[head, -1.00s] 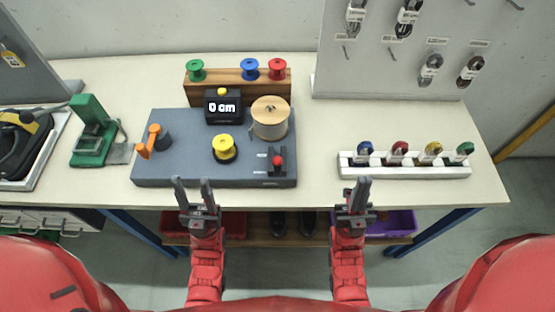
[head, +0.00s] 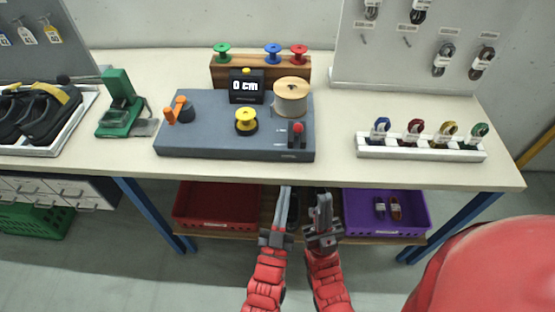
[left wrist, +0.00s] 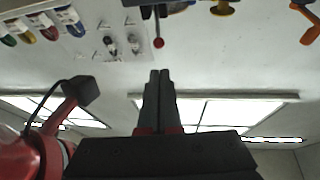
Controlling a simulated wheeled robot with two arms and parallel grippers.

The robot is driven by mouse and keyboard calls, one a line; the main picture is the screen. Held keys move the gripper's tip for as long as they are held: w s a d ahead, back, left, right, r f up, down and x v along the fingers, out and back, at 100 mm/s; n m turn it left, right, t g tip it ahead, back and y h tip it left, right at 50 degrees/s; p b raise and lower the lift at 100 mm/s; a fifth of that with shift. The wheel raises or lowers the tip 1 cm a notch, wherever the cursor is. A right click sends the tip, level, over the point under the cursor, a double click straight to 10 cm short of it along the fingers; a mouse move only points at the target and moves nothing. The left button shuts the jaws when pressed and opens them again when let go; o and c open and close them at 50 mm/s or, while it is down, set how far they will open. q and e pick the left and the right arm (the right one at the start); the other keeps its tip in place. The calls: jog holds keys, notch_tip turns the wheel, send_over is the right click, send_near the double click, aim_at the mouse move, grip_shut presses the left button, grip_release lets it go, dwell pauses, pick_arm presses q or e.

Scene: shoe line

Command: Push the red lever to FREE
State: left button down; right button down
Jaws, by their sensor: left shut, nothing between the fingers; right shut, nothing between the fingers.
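The red lever (head: 297,128) has a round red knob on a dark mount at the front right of the grey-blue board (head: 220,150). Its labels are too small to read, so I cannot tell its setting. In the left wrist view, a red knob on a dark stem (left wrist: 158,43) shows beyond the fingertips. My left gripper (head: 287,190) is shut and empty in front of the bench edge, below the lever in the picture and apart from it. Its closed fingers also show in the left wrist view (left wrist: 158,75). My right gripper (head: 322,197) is shut and empty just to its right.
The board also carries an orange crank (head: 180,108), a yellow spool (head: 246,121), a counter reading 0 cm (head: 246,87) and a large reel (head: 291,97). A white rack (head: 420,151) stands right. Red (head: 216,205) and purple (head: 412,222) bins sit below the bench.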

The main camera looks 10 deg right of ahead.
aim_at(297, 132)
pick_arm(q)
jog(key=shift+d+f, duration=0.15)
jog(key=shift+f, duration=0.05)
jog(key=shift+w, duration=0.1)
jog(key=p+x, duration=0.3)
jog(key=x, duration=1)
jog(key=shift+r+p, duration=0.1)
jog(key=shift+p, duration=0.3)
jog(key=shift+w+d, duration=0.2)
jog(key=shift+w, duration=0.2)
jog(key=shift+r, duration=0.1)
